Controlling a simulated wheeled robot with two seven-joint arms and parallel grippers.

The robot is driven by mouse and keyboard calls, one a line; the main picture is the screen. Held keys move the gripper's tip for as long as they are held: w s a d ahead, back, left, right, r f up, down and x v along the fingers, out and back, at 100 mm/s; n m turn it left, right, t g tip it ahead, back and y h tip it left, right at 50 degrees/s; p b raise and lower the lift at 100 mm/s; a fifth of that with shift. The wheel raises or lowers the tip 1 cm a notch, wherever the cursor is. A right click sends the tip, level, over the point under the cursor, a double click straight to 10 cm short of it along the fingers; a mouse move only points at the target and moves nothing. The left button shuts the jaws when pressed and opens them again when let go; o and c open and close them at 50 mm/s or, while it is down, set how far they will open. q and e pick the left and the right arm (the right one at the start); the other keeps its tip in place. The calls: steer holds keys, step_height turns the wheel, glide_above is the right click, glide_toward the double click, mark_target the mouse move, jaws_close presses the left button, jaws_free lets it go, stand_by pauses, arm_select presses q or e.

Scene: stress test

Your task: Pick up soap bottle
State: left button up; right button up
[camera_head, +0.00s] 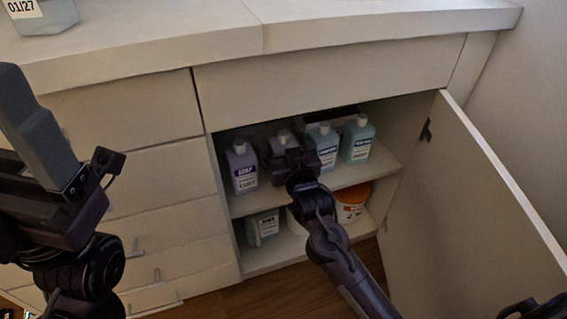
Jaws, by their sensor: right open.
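My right gripper (284,160) reaches into the cabinet at this shelf, in front of the second bottle and right of the labelled soap bottle. It is open, but its fingertips are hard to make out, and whether it touches a bottle is unclear. My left gripper (32,125) is raised at the left, outside the cabinet, seen side-on.
Two blue bottles (323,147) (357,140) stand close on the right of the upper shelf. The lower shelf holds a bottle (264,226) and an orange-and-white tub (352,203). The open door (490,190) bounds the right. Another bottle (42,14) stands on the countertop (350,22).

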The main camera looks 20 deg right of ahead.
steer(key=shift+c, duration=0.5)
steer(key=c, duration=1.2)
steer(key=shift+r, duration=0.15)
steer(key=shift+c, duration=0.8)
